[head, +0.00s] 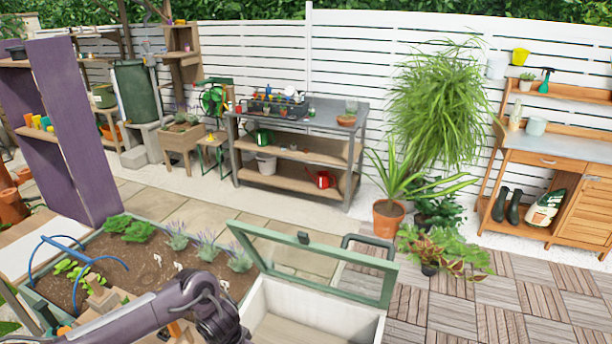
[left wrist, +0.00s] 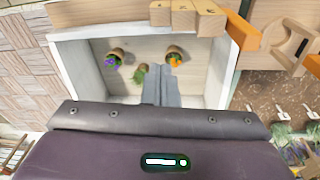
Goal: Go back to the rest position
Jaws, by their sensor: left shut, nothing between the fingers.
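My left arm (head: 150,312) comes in from the bottom left in the head view, and its fingertips are not visible there. In the left wrist view my left gripper (left wrist: 160,92) is shut and empty, its fingers together over a white-walled wooden box (left wrist: 68,75). Three small pots stand inside the box: one with purple flowers (left wrist: 113,60), one with green leaves (left wrist: 140,76) and one with orange flowers (left wrist: 175,60). The fingers show beside the green and orange pots; I cannot tell their height above the floor. My right gripper is in neither view.
A white cold frame (head: 366,320) with a raised green-framed lid (head: 392,280) stands at the front centre. A planted bed (head: 150,268) with a blue hoop (head: 80,262) lies left of it. Wooden blocks (left wrist: 185,15) line the box's edge.

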